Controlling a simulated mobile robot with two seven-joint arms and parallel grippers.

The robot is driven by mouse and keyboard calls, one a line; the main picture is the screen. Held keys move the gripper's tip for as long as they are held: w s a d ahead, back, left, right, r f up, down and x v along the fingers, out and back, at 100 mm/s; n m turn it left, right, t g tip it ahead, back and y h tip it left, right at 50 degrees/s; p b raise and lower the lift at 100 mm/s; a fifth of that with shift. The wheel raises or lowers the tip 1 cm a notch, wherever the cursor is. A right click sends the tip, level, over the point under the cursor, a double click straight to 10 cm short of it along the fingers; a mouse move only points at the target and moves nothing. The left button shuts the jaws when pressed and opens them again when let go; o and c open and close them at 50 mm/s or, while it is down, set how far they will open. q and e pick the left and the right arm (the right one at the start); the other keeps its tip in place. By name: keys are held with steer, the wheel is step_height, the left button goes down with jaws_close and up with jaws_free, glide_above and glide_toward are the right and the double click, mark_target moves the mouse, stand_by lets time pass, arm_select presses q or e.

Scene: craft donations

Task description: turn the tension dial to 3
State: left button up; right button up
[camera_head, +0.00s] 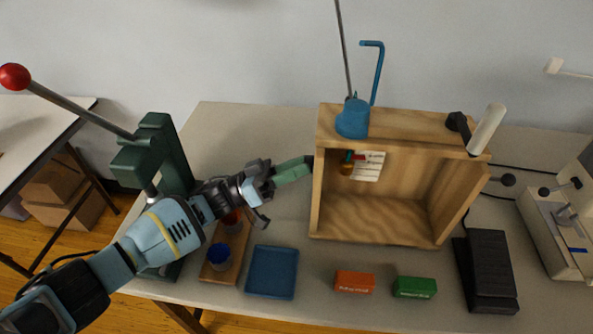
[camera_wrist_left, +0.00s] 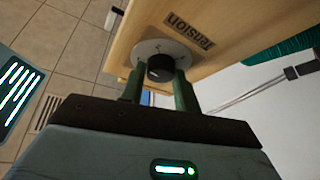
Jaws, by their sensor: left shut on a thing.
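The tension dial (camera_wrist_left: 160,67) is a black knob on a round grey plate (camera_wrist_left: 152,50), beside a "Tension" label (camera_wrist_left: 189,30) in the left wrist view. It sits on the left side of an open wooden box (camera_head: 380,218). My left gripper (camera_head: 304,166) reaches this side from the left. Its two green fingers stand on either side of the knob in the left wrist view (camera_wrist_left: 159,82), shut on it. The plate's marks are too small to read, so I cannot tell the setting. My right gripper is not in view.
A green press (camera_head: 168,150) with a red-knobbed lever stands left. A wooden holder with cups, a blue tray (camera_head: 272,272), an orange box (camera_head: 354,282), a green box (camera_head: 415,287) and a black pedal (camera_head: 488,270) lie in front. A sewing machine (camera_head: 560,235) stands right.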

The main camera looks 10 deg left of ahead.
arm_select(q)
steer(key=shift+f+m+g, duration=0.1)
steer(key=shift+m+g, duration=0.3)
steer(key=o, duration=0.8)
steer(key=shift+o, duration=0.8)
